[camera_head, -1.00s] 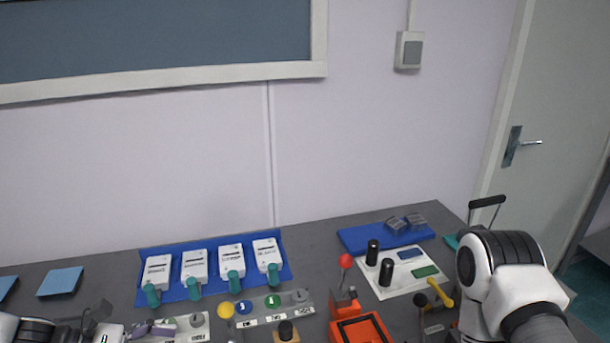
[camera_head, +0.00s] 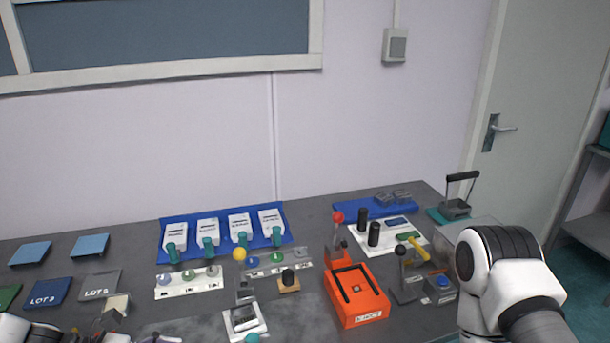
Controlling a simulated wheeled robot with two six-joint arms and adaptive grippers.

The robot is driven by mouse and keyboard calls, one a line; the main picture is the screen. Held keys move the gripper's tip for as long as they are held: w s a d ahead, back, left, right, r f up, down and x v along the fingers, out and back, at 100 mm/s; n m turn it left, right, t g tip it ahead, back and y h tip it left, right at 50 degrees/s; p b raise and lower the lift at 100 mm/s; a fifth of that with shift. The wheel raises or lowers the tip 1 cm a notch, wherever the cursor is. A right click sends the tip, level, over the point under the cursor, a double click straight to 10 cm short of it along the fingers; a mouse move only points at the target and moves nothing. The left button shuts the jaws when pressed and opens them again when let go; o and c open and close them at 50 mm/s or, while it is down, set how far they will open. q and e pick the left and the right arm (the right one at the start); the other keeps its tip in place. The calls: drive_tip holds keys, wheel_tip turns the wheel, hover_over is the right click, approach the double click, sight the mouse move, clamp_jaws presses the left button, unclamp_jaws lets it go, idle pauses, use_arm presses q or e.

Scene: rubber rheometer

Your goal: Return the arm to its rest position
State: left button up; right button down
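My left arm comes in at the bottom left corner of the head view. Its gripper (camera_head: 115,335) is only partly in view at the lower edge, and I cannot tell whether its fingers are open or shut. My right arm (camera_head: 500,275) is folded upright at the right side, over the right end of the bench. Its gripper is out of view. An orange device (camera_head: 357,297) marked with a label stands on the bench left of my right arm.
White labelled boxes stand on a blue mat (camera_head: 165,222) at the back. LOT plates (camera_head: 47,293) lie at left. A white scale-like device (camera_head: 243,322) is at front centre. A red-knobbed lever (camera_head: 337,217) and black posts (camera_head: 374,234) stand right of centre. A door (camera_head: 540,100) is beyond.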

use_arm(q)
drive_tip(key=s+d+f+m+g+y+b, duration=0.1)
drive_tip(key=s+f+m+g+y+b, duration=0.1)
drive_tip(key=s+f+g, duration=0.5)
drive_tip(key=s+d+f+m+y+b, duration=0.1)
drive_tip(key=s+d+f+y+b, duration=0.15)
drive_tip(key=s+f, duration=0.6)
drive_tip(key=s+a+f+m+g+y+b, duration=0.1)
drive_tip(key=s+a+f+m+y+b, duration=0.15)
drive_tip(key=s+f+m+y, duration=0.4)
drive_tip(key=s+a+f+m+g+y+b, duration=0.1)
drive_tip(key=a+f+m+b, duration=0.2)
drive_tip(key=f, duration=0.6)
drive_tip(key=w+f+m+t+p, duration=0.1)
drive_tip(key=w+m+t, duration=0.5)
drive_tip(key=w+m, duration=0.2)
drive_tip(key=shift+d+y+p, duration=0.25)
drive_tip(key=shift+y+p, duration=0.05)
use_arm(e)
wheel_tip(320, 180, down, 9)
drive_tip(key=shift+w, duration=0.45)
use_arm(q)
drive_tip(key=shift+s+f, duration=0.1)
use_arm(e)
drive_tip(key=shift+f, duration=0.1)
